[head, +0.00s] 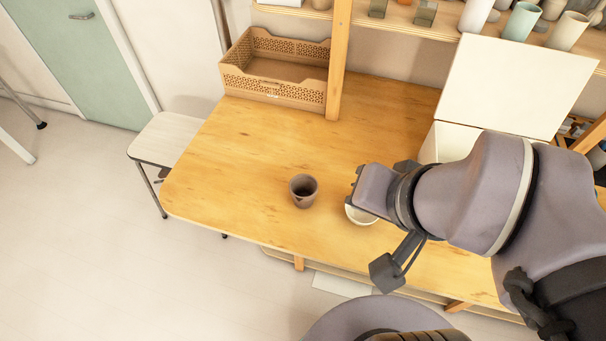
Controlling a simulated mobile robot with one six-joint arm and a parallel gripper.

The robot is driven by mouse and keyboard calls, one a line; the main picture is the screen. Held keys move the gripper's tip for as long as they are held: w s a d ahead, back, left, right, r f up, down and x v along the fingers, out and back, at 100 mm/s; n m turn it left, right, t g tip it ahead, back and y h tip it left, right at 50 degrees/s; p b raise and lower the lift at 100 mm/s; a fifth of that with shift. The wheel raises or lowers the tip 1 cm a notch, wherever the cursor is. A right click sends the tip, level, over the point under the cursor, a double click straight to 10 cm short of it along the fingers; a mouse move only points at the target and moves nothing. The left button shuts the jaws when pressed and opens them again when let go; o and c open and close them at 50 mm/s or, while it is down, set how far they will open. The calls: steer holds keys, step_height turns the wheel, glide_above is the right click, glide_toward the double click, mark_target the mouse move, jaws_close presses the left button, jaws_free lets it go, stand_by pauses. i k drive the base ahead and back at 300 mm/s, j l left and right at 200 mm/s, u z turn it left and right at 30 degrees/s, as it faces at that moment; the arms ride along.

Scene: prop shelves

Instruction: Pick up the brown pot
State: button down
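The brown pot (303,191) is a small dark brown cup shape with an open top. It stands upright on the wooden table (240,160), near the table's front edge. My gripper (392,220) is to the right of the pot, apart from it. Its dark fingers are spread wide, one toward the front and one toward the back. The back finger is partly hidden by my wrist. No object shows between the fingers.
A pale bowl (360,216) sits right of the pot, partly hidden under my wrist. A brown crate (276,93) and a wooden post (339,60) stand at the back. A white box with a raised lid (515,83) is at the right. Table left of the pot is clear.

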mark_target(303, 188)
steer(key=i+j, duration=0.1)
steer(key=j, duration=0.3)
steer(key=i+j, duration=0.15)
steer(key=j, duration=0.3)
steer(key=i+j+z, duration=0.1)
steer(key=j, duration=0.3)
